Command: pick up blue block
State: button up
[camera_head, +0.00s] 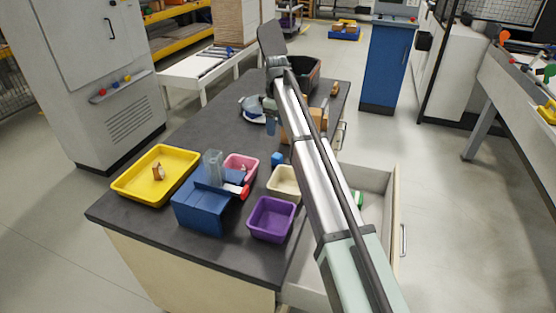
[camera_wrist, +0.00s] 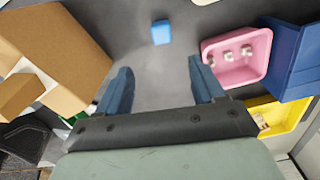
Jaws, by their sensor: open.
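The small blue block (camera_head: 277,158) lies on the dark worktop in the head view, near the pink bin and the cream bin. In the wrist view the blue block (camera_wrist: 161,32) sits near the top middle, on bare surface, ahead of the fingertips. My gripper (camera_wrist: 158,70) is open, with its two blue fingers spread and nothing between them. In the head view my gripper (camera_head: 271,126) shows only partly, beyond the block and partly hidden by my arm. The block is apart from the fingers.
A pink bin (camera_wrist: 237,57) holding several small parts is right of the block, with a blue box (camera_wrist: 294,55) beyond it. A cardboard box (camera_wrist: 65,55) is at left. A purple bin (camera_head: 271,219) and yellow tray (camera_head: 127,185) stand nearer. A drawer (camera_head: 385,220) is open.

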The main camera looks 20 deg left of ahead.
send_near(277, 155)
notch_tip(277, 155, down, 5)
jog(key=shift+w+a+f, duration=0.15)
jog(key=shift+s+f, duration=0.2)
jog(key=shift+f, duration=2.45)
jog(key=shift+c, duration=0.4)
jog(key=c, duration=1)
